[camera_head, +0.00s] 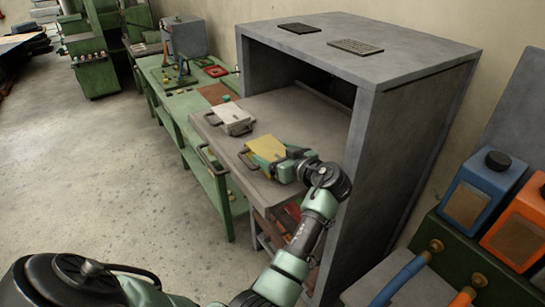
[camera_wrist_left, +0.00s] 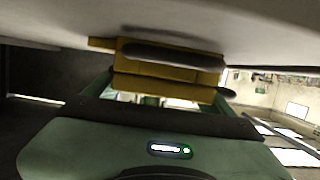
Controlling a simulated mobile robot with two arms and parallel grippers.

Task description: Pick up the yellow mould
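The yellow mould (camera_head: 267,148) lies on the grey pulled-out shelf of a grey cabinet, with a dark handle at its front left. My left gripper (camera_head: 276,165) is at shelf height, reaching in from the right and close against the mould, partly hiding it. In the left wrist view the yellow mould (camera_wrist_left: 165,67) with a dark bar across it is directly ahead of my left gripper (camera_wrist_left: 160,98). The green fingers stand wide apart, one near each side of the mould. Contact cannot be made out. My right gripper is not in view.
A whitish mould (camera_head: 233,117) with a handle lies on the shelf (camera_head: 290,108) left of the yellow one. The cabinet (camera_head: 415,125) walls and roof enclose the back and right. A green workbench (camera_head: 180,100) stands at left; blue (camera_head: 480,187) and orange containers stand at right.

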